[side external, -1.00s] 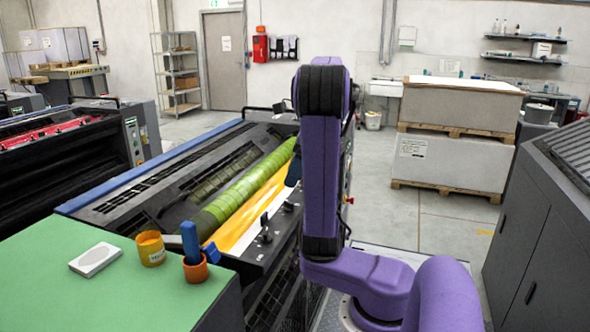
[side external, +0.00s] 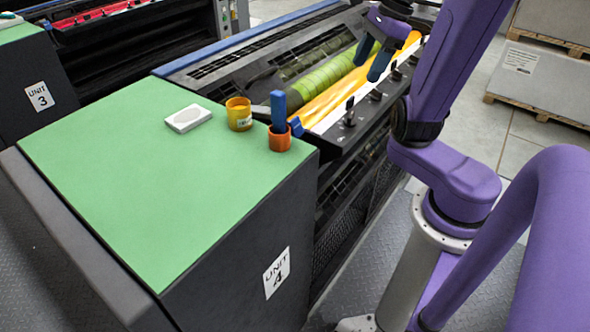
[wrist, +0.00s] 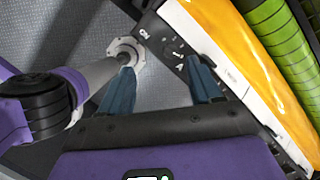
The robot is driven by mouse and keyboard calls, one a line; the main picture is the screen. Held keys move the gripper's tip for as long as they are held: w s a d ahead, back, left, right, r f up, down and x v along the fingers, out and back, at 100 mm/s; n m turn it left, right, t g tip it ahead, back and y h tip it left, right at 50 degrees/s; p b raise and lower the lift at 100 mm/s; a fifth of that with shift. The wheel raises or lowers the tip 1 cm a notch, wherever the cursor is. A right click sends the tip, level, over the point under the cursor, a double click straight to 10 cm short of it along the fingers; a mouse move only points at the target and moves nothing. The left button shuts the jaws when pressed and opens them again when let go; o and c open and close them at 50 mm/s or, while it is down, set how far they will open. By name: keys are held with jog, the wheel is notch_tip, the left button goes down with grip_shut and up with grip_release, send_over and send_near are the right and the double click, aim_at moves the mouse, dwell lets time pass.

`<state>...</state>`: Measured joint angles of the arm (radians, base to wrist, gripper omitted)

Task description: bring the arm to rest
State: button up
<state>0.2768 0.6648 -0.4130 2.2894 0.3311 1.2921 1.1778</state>
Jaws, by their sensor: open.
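My gripper (side external: 372,60) is open, with its two blue fingers pointing down and nothing between them. In the side external view it is above the near edge of the ink unit, by the yellow ink (side external: 330,88). In the wrist view my gripper (wrist: 162,72) shows its fingers apart, over the unit's dark edge panel (wrist: 172,48) and the floor. The green roller (wrist: 272,28) and yellow ink are to the right there. My arm stands bent at the right of the side external view.
Several dark keys (side external: 350,110) stand up along the unit's edge. Pallet stacks (side external: 540,78) stand behind at right.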

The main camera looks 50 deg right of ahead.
jog(key=a+f+n+g, duration=0.4)
jog(key=a+n, duration=0.7)
jog(key=n, duration=0.8)
jog(key=s+a+f+n+h, duration=0.1)
jog(key=s+a+n, duration=0.3)
jog(key=n, duration=0.5)
jog(key=s+a+f+n+t, duration=0.1)
jog(key=s+a+f+n, duration=0.2)
jog(key=s+n, duration=0.4)
jog(key=a+n, duration=0.1)
jog(key=n, duration=0.2)
jog(key=shift+s+f+h, duration=0.15)
jog(key=shift+s+h, duration=0.1)
jog(key=shift+h, duration=0.15)
